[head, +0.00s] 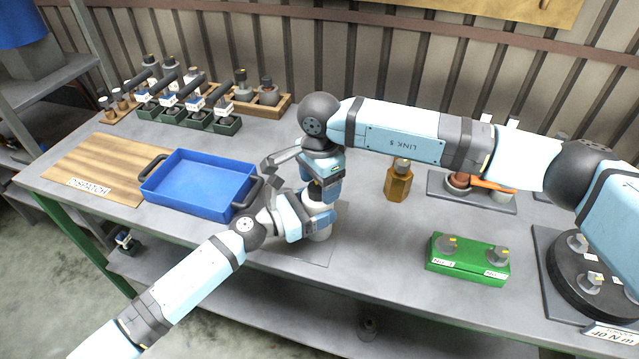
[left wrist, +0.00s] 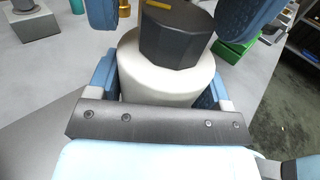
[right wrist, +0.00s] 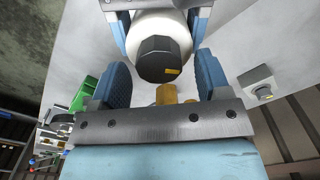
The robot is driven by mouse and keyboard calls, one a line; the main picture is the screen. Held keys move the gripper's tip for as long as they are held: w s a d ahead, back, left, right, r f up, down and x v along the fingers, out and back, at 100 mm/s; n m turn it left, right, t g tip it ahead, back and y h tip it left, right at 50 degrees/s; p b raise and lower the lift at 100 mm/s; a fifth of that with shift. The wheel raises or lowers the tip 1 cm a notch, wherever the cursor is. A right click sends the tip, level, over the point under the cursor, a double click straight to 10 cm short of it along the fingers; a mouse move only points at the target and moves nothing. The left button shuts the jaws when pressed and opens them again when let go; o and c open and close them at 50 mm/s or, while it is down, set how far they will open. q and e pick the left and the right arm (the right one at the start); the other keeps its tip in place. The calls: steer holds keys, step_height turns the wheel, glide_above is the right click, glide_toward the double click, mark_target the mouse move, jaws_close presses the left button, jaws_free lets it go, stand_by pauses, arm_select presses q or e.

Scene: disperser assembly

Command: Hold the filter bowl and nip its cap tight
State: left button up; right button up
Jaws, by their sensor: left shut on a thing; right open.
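The filter bowl (head: 320,228) is a white cylinder standing upright on the bench. My left gripper (head: 303,217) is shut around its body from the side; the bowl sits between the blue fingers in the left wrist view (left wrist: 150,85). Its dark faceted cap (left wrist: 178,38) is on top and has a yellow mark, which also shows on the cap in the right wrist view (right wrist: 160,58). My right gripper (right wrist: 162,72) is open, with one finger on each side of the cap and visible gaps. The head view mostly hides the cap behind the right gripper.
A blue tray (head: 196,203) lies left of the bowl. A brass hexagonal part (head: 398,184) stands behind right. A green block (head: 468,268) with two grey knobs and a dark round turntable (head: 560,282) are to the right. Bare bench lies between bowl and green block.

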steer(key=shift+f, duration=0.35)
steer(key=c, duration=0.9)
steer(key=m, duration=0.6)
steer(key=shift+s, duration=0.1)
steer(key=m, duration=0.6)
steer(key=shift+s+r+m, duration=0.1)
steer(key=shift+m, duration=0.3)
